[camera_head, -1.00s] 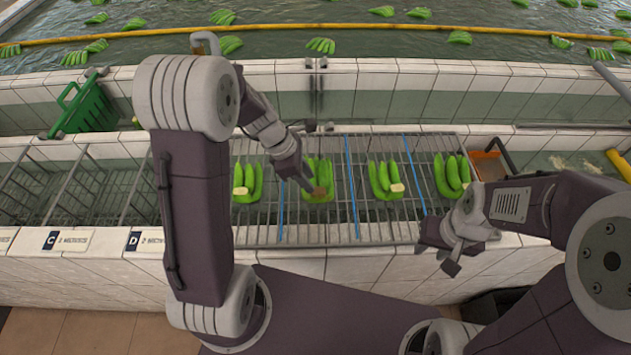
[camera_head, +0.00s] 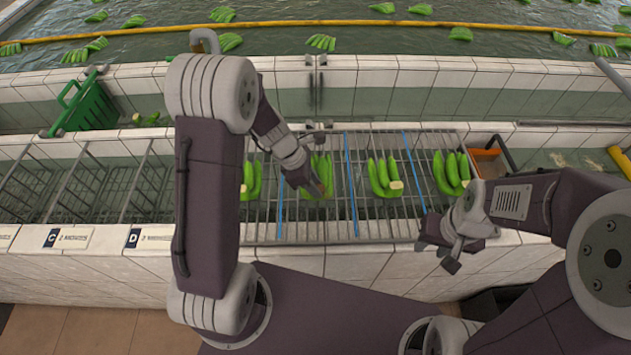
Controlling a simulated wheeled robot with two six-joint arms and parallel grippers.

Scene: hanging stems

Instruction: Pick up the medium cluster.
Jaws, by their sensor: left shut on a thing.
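Several green banana clusters lie on a wire rack (camera_head: 360,228). My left gripper (camera_head: 315,187) is shut on the near end of one cluster (camera_head: 322,167), second from the left. The gripper hides that cluster's cut end, and its fingers point away from me over the bars. Another cluster (camera_head: 256,178) lies to its left, partly behind my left arm. Two more clusters (camera_head: 380,175) (camera_head: 451,170) lie to the right, the first with a pale cut end. I cannot tell the sizes apart surely. My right gripper (camera_head: 441,252) is open and empty at the rack's near right edge.
Blue strips (camera_head: 350,185) divide the rack. Empty wire bays (camera_head: 90,190) stand at the left, behind signs C and D. Bananas float in the water behind the tiled wall.

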